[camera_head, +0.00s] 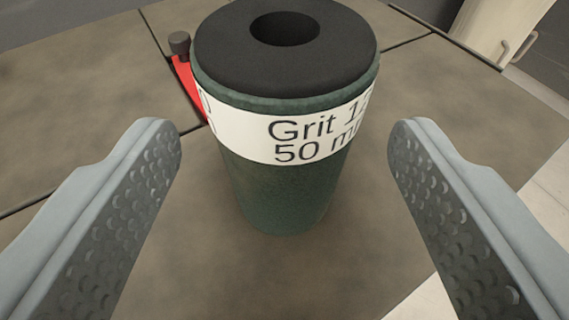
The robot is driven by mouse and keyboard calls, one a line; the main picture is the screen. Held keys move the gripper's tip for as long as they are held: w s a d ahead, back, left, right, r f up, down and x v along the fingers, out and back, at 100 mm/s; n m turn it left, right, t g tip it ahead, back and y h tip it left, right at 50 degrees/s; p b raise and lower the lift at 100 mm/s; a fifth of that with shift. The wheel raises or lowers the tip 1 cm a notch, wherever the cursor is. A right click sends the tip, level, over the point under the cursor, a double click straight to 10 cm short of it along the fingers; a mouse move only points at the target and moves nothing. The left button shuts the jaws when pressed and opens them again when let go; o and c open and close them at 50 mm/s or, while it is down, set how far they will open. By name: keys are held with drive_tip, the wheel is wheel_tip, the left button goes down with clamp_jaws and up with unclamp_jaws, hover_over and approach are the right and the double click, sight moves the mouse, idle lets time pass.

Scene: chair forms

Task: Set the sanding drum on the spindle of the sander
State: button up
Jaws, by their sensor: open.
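The sanding drum (285,190) stands upright in the middle of the view. It is a dark green cylinder with a black top, a round hole in the centre, and a white band reading "Grit" and "50 m…". My gripper (284,150) is open, with one grey dimpled finger on each side of the drum. Clear gaps show between both fingers and the drum, and neither touches it. I cannot identify the sander or its spindle in this view.
The drum stands on a brown-grey surface (75,90) with dark seam lines. A red object with a dark knob (179,43) is partly hidden behind the drum at the left. A cream object with a handle (497,25) is at the top right. The surface's right edge is near.

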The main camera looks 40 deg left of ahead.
drive_tip(key=v, duration=0.7)
drive_tip(key=shift+s, duration=0.1)
drive_tip(key=s+d+r+m+t+h, duration=0.2)
drive_tip(key=s+d+r, duration=0.1)
drive_tip(key=d, duration=0.7)
drive_tip(key=s+d+r+m+t+h, duration=0.1)
drive_tip(key=s+d+r+m+h, duration=0.15)
drive_tip(key=d, duration=0.85)
drive_tip(key=s+d+r+m+t+h, duration=0.2)
drive_tip(key=s+d+h, duration=0.2)
drive_tip(key=s+d, duration=0.7)
drive_tip(key=shift+d+r+m+t, duration=0.2)
drive_tip(key=shift+d+m+t, duration=0.15)
drive_tip(key=shift+d, duration=0.85)
drive_tip(key=shift+o, duration=0.3)
drive_tip(key=shift+s, duration=0.1)
